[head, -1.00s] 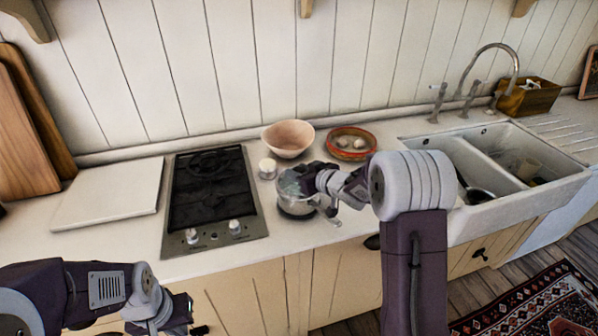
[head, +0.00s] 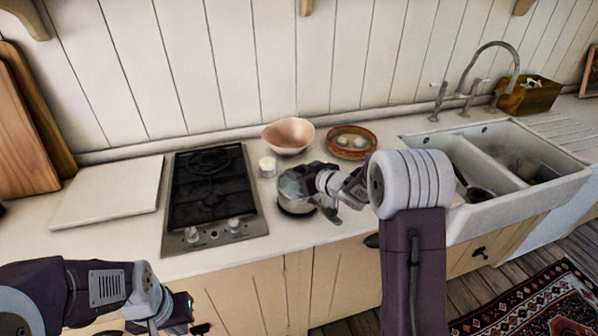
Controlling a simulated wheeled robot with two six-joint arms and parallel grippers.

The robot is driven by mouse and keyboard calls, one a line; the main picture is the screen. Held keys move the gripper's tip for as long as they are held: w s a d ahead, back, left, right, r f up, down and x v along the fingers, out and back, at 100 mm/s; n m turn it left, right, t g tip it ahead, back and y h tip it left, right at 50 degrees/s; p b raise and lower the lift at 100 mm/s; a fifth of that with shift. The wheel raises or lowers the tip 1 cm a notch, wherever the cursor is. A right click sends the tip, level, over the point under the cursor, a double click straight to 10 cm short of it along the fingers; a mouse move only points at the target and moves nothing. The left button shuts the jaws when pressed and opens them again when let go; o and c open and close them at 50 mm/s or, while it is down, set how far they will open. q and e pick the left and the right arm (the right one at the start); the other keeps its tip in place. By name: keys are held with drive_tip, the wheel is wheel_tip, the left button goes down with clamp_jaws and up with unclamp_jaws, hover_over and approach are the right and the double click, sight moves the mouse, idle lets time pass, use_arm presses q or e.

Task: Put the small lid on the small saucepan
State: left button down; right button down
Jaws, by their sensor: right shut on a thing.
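The small saucepan (head: 297,206) stands on the counter just right of the hob, its handle pointing to the lower right. The small lid (head: 287,186), clear and glassy, is over the saucepan's mouth at rim height, partly hidden by my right gripper. My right gripper (head: 296,181) is above the saucepan and shut on the lid. I cannot tell whether the lid rests fully on the rim. My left gripper (head: 194,315) is low in front of the counter, empty, its fingertips apart.
The black gas hob (head: 209,190) is left of the saucepan. A white jar (head: 267,167), a pink bowl (head: 288,137) and a terracotta dish (head: 351,143) stand behind it. The double sink (head: 520,176) is at the right. A white board (head: 108,192) lies at the left.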

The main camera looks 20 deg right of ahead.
drive_tip(key=shift+f, duration=0.2)
drive_tip(key=c, duration=1.2)
unclamp_jaws()
drive_tip(key=shift+r, duration=0.1)
drive_tip(key=shift+p+v, duration=1.8)
drive_tip(key=shift+v, duration=3)
drive_tip(key=shift+s+d+r, duration=0.25)
drive_tip(key=shift+s+r, duration=0.05)
drive_tip(key=shift+s, duration=0.3)
drive_tip(key=shift+a, duration=0.1)
